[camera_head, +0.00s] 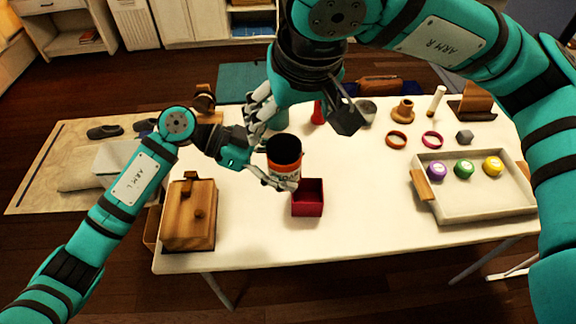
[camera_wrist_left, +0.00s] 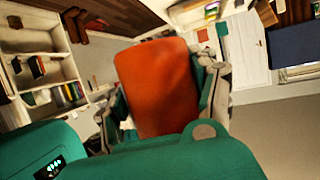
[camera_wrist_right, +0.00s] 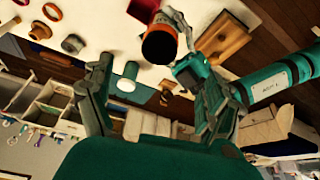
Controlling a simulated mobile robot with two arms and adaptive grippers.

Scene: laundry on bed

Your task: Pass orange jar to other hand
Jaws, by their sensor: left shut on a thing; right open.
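The orange jar (camera_head: 284,157) has a dark top and a pale label. My left gripper (camera_head: 272,178) is shut on the jar and holds it above the white table. The jar's orange side fills the middle of the left wrist view (camera_wrist_left: 158,88), between the fingers. It also shows in the right wrist view (camera_wrist_right: 160,42), dark end toward the camera. My right gripper (camera_wrist_right: 150,95) is open and empty. I cannot tell whether the grippers touch.
A red open box (camera_head: 308,198) stands on the table (camera_head: 365,215) just right of the jar. A wooden box (camera_head: 189,213) is at the left end.

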